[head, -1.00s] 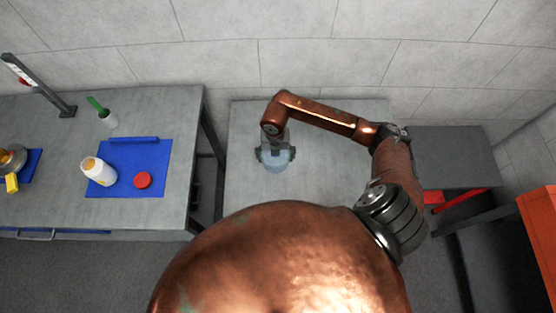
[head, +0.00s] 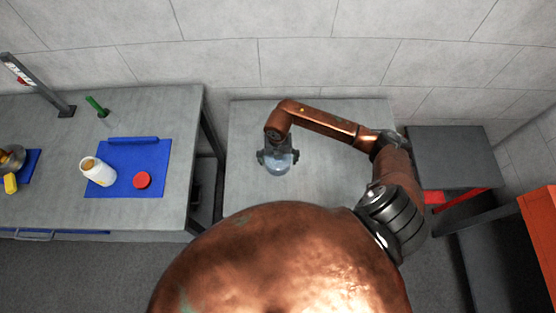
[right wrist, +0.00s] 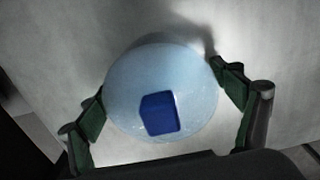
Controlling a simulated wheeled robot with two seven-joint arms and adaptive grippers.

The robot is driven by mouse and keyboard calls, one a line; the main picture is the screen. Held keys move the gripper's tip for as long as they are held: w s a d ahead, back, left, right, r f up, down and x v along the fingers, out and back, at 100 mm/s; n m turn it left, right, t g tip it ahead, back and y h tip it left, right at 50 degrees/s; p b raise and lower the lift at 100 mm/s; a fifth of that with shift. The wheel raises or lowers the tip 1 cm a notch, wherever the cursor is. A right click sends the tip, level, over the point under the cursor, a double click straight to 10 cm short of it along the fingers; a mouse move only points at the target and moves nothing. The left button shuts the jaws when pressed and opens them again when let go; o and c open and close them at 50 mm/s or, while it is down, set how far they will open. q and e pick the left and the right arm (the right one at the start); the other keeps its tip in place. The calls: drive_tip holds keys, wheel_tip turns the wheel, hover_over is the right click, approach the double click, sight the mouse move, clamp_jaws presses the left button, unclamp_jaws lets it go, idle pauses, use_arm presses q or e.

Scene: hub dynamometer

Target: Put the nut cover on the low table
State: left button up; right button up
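The nut cover (head: 279,165) is a pale blue dome, seen over the middle grey table (head: 335,180). In the right wrist view the dome (right wrist: 180,80) has a dark blue square block on it. My right gripper (head: 278,157) points down, with one finger on each side of the cover. In the right wrist view both fingertips (right wrist: 160,78) meet the dome's edges, so it looks shut on it. A shadow lies beside the dome on the pale surface. The gap between cover and table is hard to judge. My left gripper is out of view.
A workbench (head: 60,130) at left carries a blue mat (head: 125,185) with a white bottle (head: 97,171) and a red cap (head: 142,180). A darker grey table (head: 455,155) stands at right, near an orange cabinet (head: 540,225). The middle table is clear around the gripper.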

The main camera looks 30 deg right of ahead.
drive_tip(key=shift+o, duration=0.7)
wheel_tip(320, 180, up, 12)
drive_tip(key=shift+r+p, duration=0.15)
drive_tip(key=shift+p, duration=0.5)
drive_tip(key=shift+r, duration=0.1)
